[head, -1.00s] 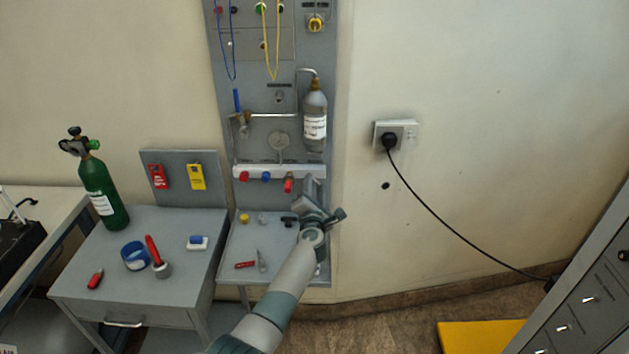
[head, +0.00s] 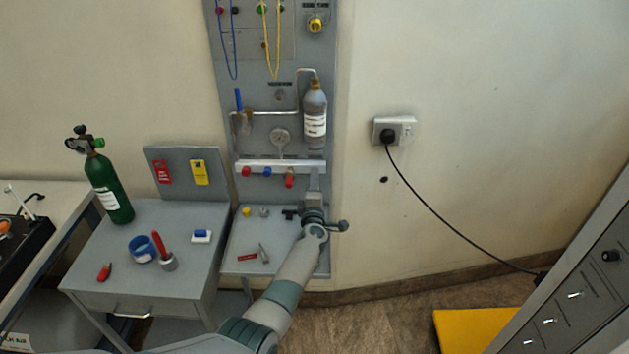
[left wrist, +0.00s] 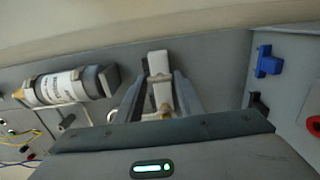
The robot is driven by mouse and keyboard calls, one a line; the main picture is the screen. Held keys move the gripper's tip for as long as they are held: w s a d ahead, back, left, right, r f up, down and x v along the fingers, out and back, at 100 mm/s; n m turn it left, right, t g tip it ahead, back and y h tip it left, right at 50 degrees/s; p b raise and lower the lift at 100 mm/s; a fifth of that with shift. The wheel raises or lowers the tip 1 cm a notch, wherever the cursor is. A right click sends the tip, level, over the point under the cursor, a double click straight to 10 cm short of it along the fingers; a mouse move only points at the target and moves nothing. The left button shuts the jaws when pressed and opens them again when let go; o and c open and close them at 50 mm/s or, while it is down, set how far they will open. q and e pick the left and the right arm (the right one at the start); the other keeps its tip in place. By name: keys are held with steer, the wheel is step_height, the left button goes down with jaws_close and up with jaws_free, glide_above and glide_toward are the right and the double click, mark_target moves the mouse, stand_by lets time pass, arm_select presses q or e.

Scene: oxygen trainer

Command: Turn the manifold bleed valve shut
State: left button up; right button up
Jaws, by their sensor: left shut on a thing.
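The manifold is a pale bar (head: 278,166) across the lower part of the grey wall panel, with red, blue and red fittings below it. My left gripper (head: 314,182) is at the bar's right end, pointing up and seen from behind. In the left wrist view the two fingers of my left gripper (left wrist: 161,92) stand on either side of a small brass-coloured fitting (left wrist: 164,97), which appears to be the bleed valve, below the pale bar end (left wrist: 158,63). The jaws are shut on it. Its handle angle is hidden. My right gripper is out of view.
A grey bottle (head: 314,115) hangs just above the gripper. A shelf (head: 240,240) with small tools lies below and left. A grey cabinet (head: 195,275) carries a green cylinder (head: 108,190). The wall to the right is bare except for a socket (head: 405,128) and black cable.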

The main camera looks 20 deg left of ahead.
arm_select(q)
steer(key=shift+f, duration=0.15)
steer(key=o, duration=1.1)
steer(key=shift+c, duration=0.2)
steer(key=p+v, duration=0.8)
steer(key=v, duration=0.9)
steer(key=shift+s, duration=0.25)
steer(key=shift+d, duration=0.1)
